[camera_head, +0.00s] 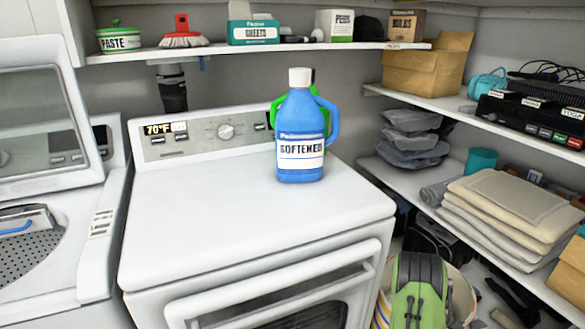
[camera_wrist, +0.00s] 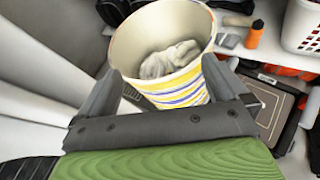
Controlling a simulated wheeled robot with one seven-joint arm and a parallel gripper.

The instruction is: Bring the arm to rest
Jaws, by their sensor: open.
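My gripper (camera_wrist: 160,66) shows in the wrist view with its two dark fingers spread apart and nothing between them. It points toward a striped bin (camera_wrist: 178,96) that holds grey-white cloth (camera_wrist: 170,58). In the head view a green part of my arm is low at the right, in front of the bin, and the fingers cannot be made out there. A blue softener bottle (camera_head: 300,168) with a white cap stands upright on the white machine (camera_head: 230,225), well apart from my arm. A green bottle is partly hidden behind it.
Shelves on the right hold folded cloths (camera_head: 510,205), a cardboard box (camera_head: 425,68) and a black device (camera_head: 530,112). A back shelf (camera_head: 245,47) carries several boxes. A washer with a raised lid (camera_head: 40,125) is at left. The machine top's front is clear.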

